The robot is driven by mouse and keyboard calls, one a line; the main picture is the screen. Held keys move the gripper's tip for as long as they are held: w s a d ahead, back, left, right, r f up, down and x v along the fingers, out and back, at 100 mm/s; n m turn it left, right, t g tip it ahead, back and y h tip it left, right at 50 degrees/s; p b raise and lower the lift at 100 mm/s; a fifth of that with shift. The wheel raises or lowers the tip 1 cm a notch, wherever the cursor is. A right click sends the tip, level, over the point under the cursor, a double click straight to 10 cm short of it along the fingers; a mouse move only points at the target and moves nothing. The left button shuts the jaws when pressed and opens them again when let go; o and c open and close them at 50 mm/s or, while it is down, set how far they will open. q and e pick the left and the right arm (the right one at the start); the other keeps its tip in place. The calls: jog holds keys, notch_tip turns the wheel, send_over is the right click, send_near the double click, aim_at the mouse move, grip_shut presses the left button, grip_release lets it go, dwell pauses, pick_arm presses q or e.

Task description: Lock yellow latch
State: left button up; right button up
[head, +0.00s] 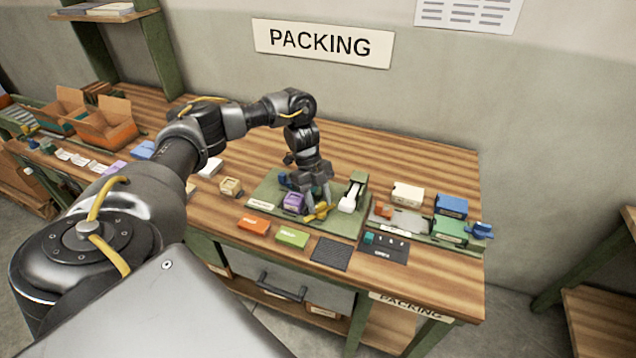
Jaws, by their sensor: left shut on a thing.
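The yellow latch (321,212) sits at the front edge of a green fixture board (268,189) on the wooden table. My left gripper (317,203) points down over it, with its fingertips at the latch, and it is shut on the latch. The fingers hide part of the latch, so I cannot tell its exact angle. A purple block (293,203) stands on the board just left of the fingers. A white lever piece (351,197) stands to the right of them. My right gripper is not in view.
An orange block (253,227), a green block (292,237) and a black mat (331,253) lie in front of the board. A second fixture with a blue-handled green box (450,231) stands right. Open cardboard boxes (106,126) are far left.

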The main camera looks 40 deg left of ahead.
pick_arm(q)
jog(key=shift+w+r+m+g+p, duration=0.15)
jog(key=shift+m+g+p, duration=0.35)
jog(key=shift+m, duration=0.5)
jog(key=m+p, duration=0.1)
jog(key=m, duration=0.1)
jog(key=shift+m+g+y, duration=0.3)
jog(key=shift+m+y, duration=0.1)
jog(key=m, duration=0.2)
jog(key=shift+d+m+g+y, duration=0.1)
jog(key=shift+m+g+y, duration=0.2)
jog(key=shift+g+y, duration=0.1)
jog(key=shift+d+f+m+g+y, duration=0.1)
jog(key=shift+m+g+y, duration=0.2)
jog(key=shift+m, duration=0.7)
jog(key=shift+f+m+g+y, duration=0.1)
jog(key=shift+m+g+y, duration=0.15)
jog(key=shift+m, duration=0.75)
jog(key=o, duration=1)
jog(key=shift+w+r, duration=0.1)
